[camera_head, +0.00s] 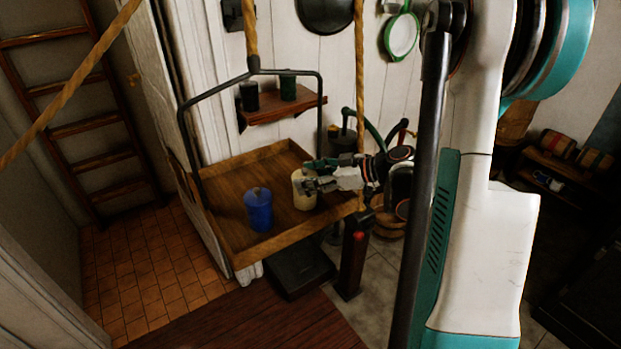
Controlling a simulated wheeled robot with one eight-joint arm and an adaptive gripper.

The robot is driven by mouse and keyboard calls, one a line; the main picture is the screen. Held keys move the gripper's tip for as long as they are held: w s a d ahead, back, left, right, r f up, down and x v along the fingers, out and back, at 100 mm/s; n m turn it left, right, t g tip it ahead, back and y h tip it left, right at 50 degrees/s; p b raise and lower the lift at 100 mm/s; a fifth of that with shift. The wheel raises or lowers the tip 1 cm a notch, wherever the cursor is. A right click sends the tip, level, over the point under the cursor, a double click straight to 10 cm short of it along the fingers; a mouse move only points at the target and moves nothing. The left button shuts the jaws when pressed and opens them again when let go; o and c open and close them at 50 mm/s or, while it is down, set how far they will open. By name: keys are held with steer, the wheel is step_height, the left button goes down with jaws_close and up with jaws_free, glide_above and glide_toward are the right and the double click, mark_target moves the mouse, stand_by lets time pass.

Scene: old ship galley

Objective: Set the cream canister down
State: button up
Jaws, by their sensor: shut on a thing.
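The cream canister (302,194) is at the right side of a wooden hanging tray (226,183). My gripper (311,180) reaches in from the right and is shut on the canister, with its fingers at the canister's upper right side. The canister looks upright. I cannot tell whether its base touches the tray floor or is slightly above it. A blue canister (258,209) with a small knob on top stands in the tray to the left of the cream one, apart from it.
A metal frame (187,135) and ropes (360,90) rise around the tray. A small wall shelf (281,109) behind holds two dark canisters. The tray's back left area is bare.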

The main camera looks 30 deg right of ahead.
steer(key=o, duration=1.4)
steer(key=shift+s+d+r, duration=0.2)
steer(key=shift+s, duration=0.05)
steer(key=p+v, duration=0.2)
steer(key=v, duration=0.9)
steer(key=shift+s+r+p, duration=0.1)
steer(key=shift+s+p, duration=0.05)
steer(key=shift+p, duration=0.25)
